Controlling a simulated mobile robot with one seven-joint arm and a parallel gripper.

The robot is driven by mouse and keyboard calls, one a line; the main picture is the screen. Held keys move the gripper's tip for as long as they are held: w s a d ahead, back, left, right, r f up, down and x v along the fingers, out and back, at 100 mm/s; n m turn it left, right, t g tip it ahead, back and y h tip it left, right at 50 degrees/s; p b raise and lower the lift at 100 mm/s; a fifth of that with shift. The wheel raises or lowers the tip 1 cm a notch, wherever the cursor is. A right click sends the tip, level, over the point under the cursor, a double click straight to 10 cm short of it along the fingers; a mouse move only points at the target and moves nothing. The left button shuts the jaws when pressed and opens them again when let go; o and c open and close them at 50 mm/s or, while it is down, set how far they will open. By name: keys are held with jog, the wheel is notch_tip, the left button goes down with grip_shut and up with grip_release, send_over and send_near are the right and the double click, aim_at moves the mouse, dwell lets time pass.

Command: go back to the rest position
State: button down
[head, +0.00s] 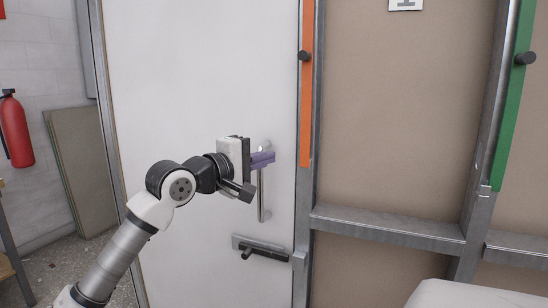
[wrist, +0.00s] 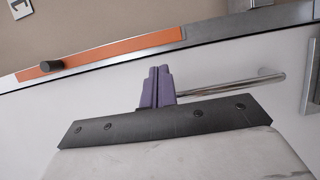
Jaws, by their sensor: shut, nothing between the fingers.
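My gripper (head: 262,158) is in front of the white door, close to the upper part of its vertical metal handle (head: 261,200). Its purple fingers are together with nothing between them. In the wrist view the shut fingers (wrist: 157,85) show in the middle, and the handle bar (wrist: 235,86) runs to the right behind them. I cannot tell whether the fingers touch the handle. The white door (head: 200,80) looks closed against its metal frame. A latch with a dark lever (head: 262,250) sits low on the door near its right edge.
A red fire extinguisher (head: 15,130) hangs on the wall at the left. An orange strip (head: 306,100) and a green strip (head: 513,110) bear dark knobs. A white rounded surface (head: 470,294) is at the lower right.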

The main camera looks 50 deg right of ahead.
jog(key=shift+s+a+b, duration=0.1)
jog(key=shift+s+a, duration=0.1)
jog(key=shift+a, duration=0.55)
jog(key=shift+s+a+b, duration=0.1)
jog(key=shift+s+a, duration=0.1)
jog(key=shift+a, duration=0.55)
jog(key=shift+s+a+b, duration=0.1)
jog(key=shift+s+a, duration=0.1)
jog(key=shift+a, duration=0.55)
